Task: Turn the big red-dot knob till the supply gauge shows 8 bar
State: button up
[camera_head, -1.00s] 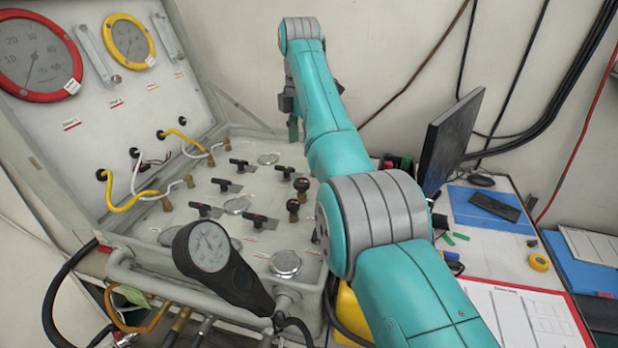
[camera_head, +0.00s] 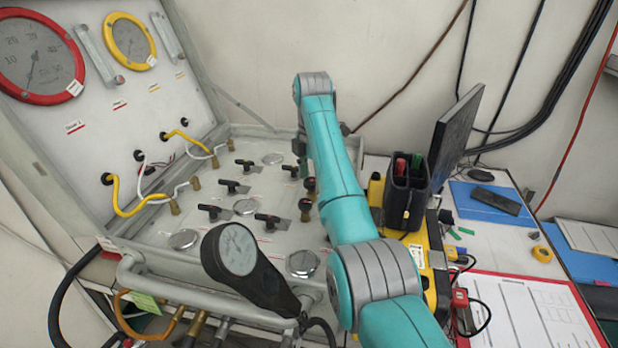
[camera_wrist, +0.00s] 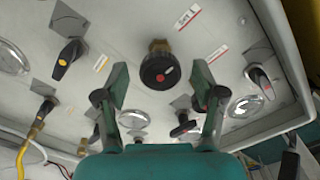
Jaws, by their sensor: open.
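In the wrist view a big round black knob with a red dot (camera_wrist: 160,70) sits on the pale panel (camera_wrist: 125,25). My gripper (camera_wrist: 158,85) is open, with one finger on each side of the knob's lower part in the picture. I cannot tell how far the fingertips are from it. Nothing is held. In the head view two round dark knobs (camera_head: 309,184) stand beside my arm, which hides most of my gripper. A black-cased gauge (camera_head: 239,249) stands at the panel's front, and red-rimmed (camera_head: 74,87) and yellow-rimmed (camera_head: 151,60) gauges are on the upright board. Readings are too small to tell.
Several black lever handles (camera_head: 229,186) stand left of my arm. In the wrist view a yellow-dot handle (camera_wrist: 67,57) and a red-dot handle (camera_wrist: 262,82) flank the knob. A yellow case (camera_head: 430,262) with a black box (camera_head: 404,193) and a monitor (camera_head: 456,138) are to the right.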

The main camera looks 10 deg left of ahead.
jog(key=c, duration=1.1)
jog(key=shift+c, duration=0.2)
